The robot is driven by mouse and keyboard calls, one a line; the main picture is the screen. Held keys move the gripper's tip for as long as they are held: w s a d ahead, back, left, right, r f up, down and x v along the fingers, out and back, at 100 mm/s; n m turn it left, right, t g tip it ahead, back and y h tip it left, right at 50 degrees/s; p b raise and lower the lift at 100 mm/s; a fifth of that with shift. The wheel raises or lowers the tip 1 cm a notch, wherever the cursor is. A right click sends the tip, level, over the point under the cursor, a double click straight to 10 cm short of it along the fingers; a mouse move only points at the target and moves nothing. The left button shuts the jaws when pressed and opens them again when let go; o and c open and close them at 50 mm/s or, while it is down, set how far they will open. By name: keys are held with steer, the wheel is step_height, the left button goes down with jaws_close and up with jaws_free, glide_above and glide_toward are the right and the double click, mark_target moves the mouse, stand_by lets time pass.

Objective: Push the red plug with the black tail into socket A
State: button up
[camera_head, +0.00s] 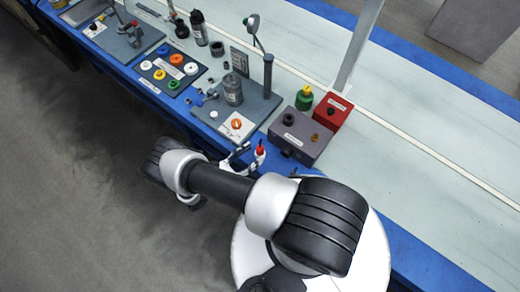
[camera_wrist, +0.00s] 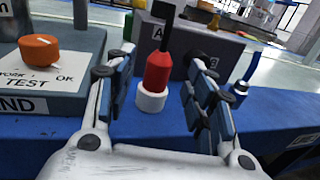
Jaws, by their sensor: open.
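The red plug (camera_wrist: 158,72) with its black tail (camera_wrist: 162,22) stands upright in a white ring on the blue bench edge, tail up. In the head view the plug (camera_head: 260,150) is small. My gripper (camera_wrist: 162,92) is open, with one finger on each side of the plug and gaps visible. In the head view my gripper (camera_head: 250,158) is at the bench's front edge. The grey box (camera_wrist: 195,45) behind the plug carries a label "A" (camera_wrist: 158,32), partly covered by the plug. The opening of socket A is not clearly visible. The box also shows in the head view (camera_head: 308,150).
The test board with an orange knob (camera_wrist: 39,50) is at the left. A red box (camera_head: 336,112) and a green-yellow bottle (camera_head: 304,98) stand behind the grey box.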

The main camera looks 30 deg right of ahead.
mark_target(257, 152)
steer(key=d, duration=0.4)
steer(key=shift+w+d+f, duration=0.3)
steer(key=shift+d, duration=0.05)
steer(key=c, duration=1.2)
steer(key=shift+o, duration=0.2)
steer(key=shift+r, duration=0.1)
step_height(257, 152, up, 19)
steer(key=p, duration=0.6)
steer(key=w+d+b, duration=0.1)
steer(key=w+d, duration=0.1)
steer(key=d, duration=1.2)
steer(key=shift+w+r, duration=0.2)
steer(key=shift+w, duration=0.05)
